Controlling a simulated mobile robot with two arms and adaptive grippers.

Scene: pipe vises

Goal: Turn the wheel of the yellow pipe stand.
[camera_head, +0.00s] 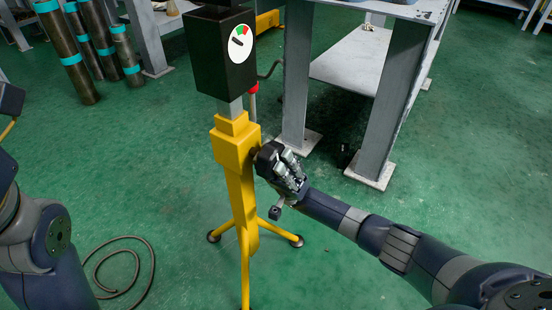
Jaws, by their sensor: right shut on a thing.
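The yellow pipe stand (238,170) stands upright in the middle of the view on splayed yellow legs. A black box (220,65) with a round white, red and green dial sits on its grey post. My right gripper (272,163) is at the stand's right side, just below the yellow collar, and is shut on the wheel there. The wheel is mostly hidden by the gripper, so its angle cannot be told. My left arm shows at the lower left, but its gripper is out of view.
A grey steel table (398,100) with a low shelf stands close behind the right gripper. Several dark pipes with teal bands (70,55) stand at the upper left. A thin hose (152,262) lies curled on the green floor. Open floor lies left of the stand.

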